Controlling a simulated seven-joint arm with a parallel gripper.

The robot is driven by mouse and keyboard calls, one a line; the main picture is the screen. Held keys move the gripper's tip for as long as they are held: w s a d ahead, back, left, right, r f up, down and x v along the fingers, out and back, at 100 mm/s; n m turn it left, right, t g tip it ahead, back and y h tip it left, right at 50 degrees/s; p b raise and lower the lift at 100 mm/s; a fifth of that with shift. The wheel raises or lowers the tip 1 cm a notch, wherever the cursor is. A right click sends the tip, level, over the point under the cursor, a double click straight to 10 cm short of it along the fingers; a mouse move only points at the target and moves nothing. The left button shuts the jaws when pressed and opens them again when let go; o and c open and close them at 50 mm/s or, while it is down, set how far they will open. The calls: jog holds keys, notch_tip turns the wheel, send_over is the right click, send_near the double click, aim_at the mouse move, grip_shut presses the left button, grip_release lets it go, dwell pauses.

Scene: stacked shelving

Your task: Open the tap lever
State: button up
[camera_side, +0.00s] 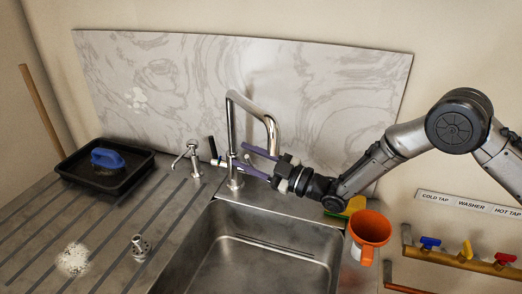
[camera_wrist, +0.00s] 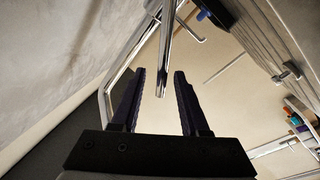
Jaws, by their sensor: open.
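The tall chrome tap (camera_side: 231,125) rises behind the sink, with its curved spout bending to the right. My gripper (camera_side: 241,156) comes in from the right at the lower part of the tap, its two dark purple fingers apart. In the wrist view, my gripper (camera_wrist: 160,72) is open, and a slim chrome rod (camera_wrist: 165,50), which looks like the tap lever, reaches between the fingers. I see a gap on each side of it; its depth is hard to tell. The tap's bent pipe (camera_wrist: 112,80) passes beside the left finger. In the side view my fingers partly hide the lever.
The steel sink (camera_side: 210,215) lies below my gripper. A smaller chrome fixture (camera_side: 190,157) and a black tray (camera_side: 75,172) with a blue brush (camera_side: 107,158) are to the left. The marbled splashback (camera_side: 170,90) is close behind the tap.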

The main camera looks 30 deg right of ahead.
jog(key=s+d+r, duration=0.3)
jog(key=s+r, duration=0.3)
jog(key=s+d+r, duration=0.2)
jog(key=s+r, duration=0.4)
jog(key=shift+s+d+r, duration=0.35)
jog(key=shift+d, duration=0.05)
jog(key=shift+d, duration=0.1)
jog(key=s+d+r+m+t+h, duration=0.1)
jog(key=s+d+r+t, duration=0.15)
jog(key=d+r, duration=0.45)
jog(key=s+d+r+m+h, duration=0.4)
jog(key=d+m+h, duration=0.1)
jog(key=d+h, duration=0.25)
jog(key=s+d+f+m+g+h, duration=0.1)
jog(key=s+f+m+g, duration=0.3)
jog(key=s+f, duration=0.5)
jog(key=s+d+f+m+g+h, duration=0.1)
jog(key=s+d+f+m+g, duration=0.3)
jog(key=s+f+g, duration=0.4)
jog(key=s+f, duration=0.1)
jog(key=s, duration=0.3)
jog(key=shift+d+h, duration=0.25)
jog(key=shift+h, duration=0.1)
